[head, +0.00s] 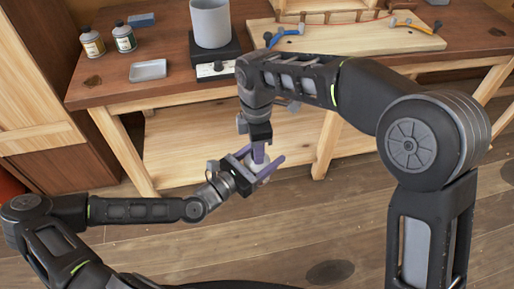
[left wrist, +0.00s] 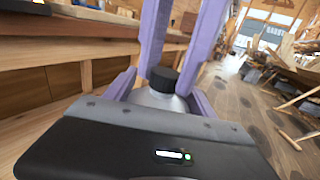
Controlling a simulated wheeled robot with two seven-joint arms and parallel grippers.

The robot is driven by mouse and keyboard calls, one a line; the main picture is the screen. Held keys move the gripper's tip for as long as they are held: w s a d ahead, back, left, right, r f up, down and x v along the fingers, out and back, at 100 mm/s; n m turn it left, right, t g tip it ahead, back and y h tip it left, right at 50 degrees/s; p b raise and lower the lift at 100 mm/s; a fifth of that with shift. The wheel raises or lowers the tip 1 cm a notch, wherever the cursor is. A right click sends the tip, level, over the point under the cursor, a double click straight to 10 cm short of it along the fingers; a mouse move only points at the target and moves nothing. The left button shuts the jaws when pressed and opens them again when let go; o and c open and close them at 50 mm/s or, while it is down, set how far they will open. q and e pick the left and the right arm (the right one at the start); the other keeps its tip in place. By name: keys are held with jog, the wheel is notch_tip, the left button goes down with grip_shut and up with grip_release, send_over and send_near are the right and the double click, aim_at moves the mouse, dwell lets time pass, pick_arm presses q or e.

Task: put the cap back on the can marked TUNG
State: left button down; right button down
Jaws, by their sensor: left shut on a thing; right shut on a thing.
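My left gripper (head: 265,163) is shut on a silver-grey can (left wrist: 157,100), held in the air in front of the bench. Its label is hidden, so I cannot read a mark. A black cap (left wrist: 163,77) is at the top of the can in the left wrist view, in line with its neck. I cannot tell whether it is seated. My right gripper (head: 258,152) reaches down from above with its purple fingers shut on the cap. In the head view the fingers hide most of the can and cap.
The wooden bench (head: 180,88) stands behind the grippers. On it are two small labelled bottles (head: 92,43) (head: 124,38), a metal tray (head: 148,70), a grey pot (head: 210,22) on a black scale (head: 215,67), and blue and yellow clamps. The floor (head: 290,235) in front is clear.

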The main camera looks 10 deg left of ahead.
jog(key=m, duration=0.9)
jog(key=shift+m, duration=0.4)
jog(key=m, duration=0.8)
jog(key=c, duration=1.1)
grip_release()
jog(key=shift+r, duration=2.25)
jog(key=shift+c, duration=0.2)
